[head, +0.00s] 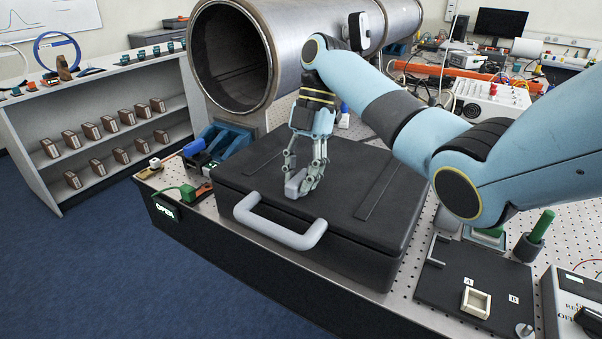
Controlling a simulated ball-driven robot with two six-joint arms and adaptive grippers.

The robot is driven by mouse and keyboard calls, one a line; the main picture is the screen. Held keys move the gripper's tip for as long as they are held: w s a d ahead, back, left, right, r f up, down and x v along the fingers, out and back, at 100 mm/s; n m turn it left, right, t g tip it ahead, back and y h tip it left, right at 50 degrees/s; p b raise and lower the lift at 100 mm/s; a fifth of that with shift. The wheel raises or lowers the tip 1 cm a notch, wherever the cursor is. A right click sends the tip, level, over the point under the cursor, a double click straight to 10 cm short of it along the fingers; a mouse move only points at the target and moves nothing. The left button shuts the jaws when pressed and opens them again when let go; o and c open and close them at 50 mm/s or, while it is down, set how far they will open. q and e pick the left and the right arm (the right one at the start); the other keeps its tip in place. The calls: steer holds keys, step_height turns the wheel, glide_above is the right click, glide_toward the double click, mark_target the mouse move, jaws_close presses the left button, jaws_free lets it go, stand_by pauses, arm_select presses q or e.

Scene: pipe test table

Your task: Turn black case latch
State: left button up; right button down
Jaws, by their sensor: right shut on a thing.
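The black case (345,215) lies closed and flat on the perforated table. Its grey handle (275,228) sticks out from the front side. A small grey latch (294,184) stands on the lid near the front edge. My right gripper (302,188) reaches down from above, its fingers shut on the latch. The fingers hide part of the latch, so its exact turn angle is hard to tell. My left gripper is not in view.
A large metal pipe (290,40) lies behind the case. A black board (470,285) with a pale square frame sits to the right, near green-handled tools (541,226). A green item (187,192) lies left of the case. A shelf (110,130) holds several small boxes.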

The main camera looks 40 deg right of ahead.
steer(key=c, duration=1.1)
jaws_free()
